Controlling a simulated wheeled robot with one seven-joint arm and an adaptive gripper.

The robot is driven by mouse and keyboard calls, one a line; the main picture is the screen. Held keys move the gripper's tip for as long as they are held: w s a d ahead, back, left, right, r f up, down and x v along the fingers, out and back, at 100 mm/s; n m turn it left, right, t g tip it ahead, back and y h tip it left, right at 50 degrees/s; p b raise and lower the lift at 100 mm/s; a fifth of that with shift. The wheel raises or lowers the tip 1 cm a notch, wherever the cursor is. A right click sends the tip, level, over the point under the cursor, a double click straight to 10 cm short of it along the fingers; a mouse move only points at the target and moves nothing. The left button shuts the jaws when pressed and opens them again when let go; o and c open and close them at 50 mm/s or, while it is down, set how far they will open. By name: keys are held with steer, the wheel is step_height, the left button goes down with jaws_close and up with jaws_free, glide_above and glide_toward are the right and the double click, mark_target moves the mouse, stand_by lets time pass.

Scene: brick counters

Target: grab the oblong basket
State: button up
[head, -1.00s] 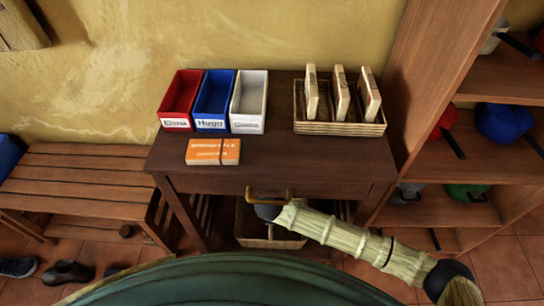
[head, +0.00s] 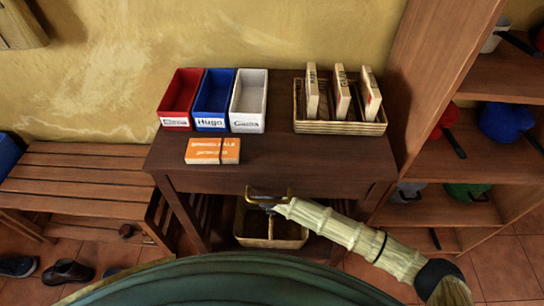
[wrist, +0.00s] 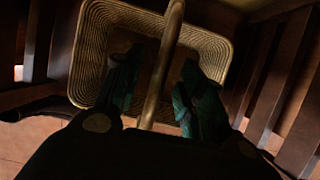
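A wicker basket (head: 254,240) with a tall arched handle (head: 287,190) stands low under the front of the dark table. In the wrist view the basket (wrist: 90,50) has a rounded rectangular rim, and its handle (wrist: 160,75) runs down the middle of the picture. My gripper (head: 266,203) is at the top of the handle. In the wrist view my gripper (wrist: 160,92) is open, with one dark finger on each side of the handle and visible gaps between. The fingers hide part of the basket.
The dark table (head: 320,165) carries red (head: 180,98), blue (head: 213,98) and white (head: 249,100) bins, an orange box (head: 212,151) and a long wicker tray (head: 340,128) holding upright boxes. A slatted bench (head: 75,190) is left, shelves (head: 470,170) right.

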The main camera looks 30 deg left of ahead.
steer(key=shift+f, duration=0.2)
stand_by(0.4)
jaws_close()
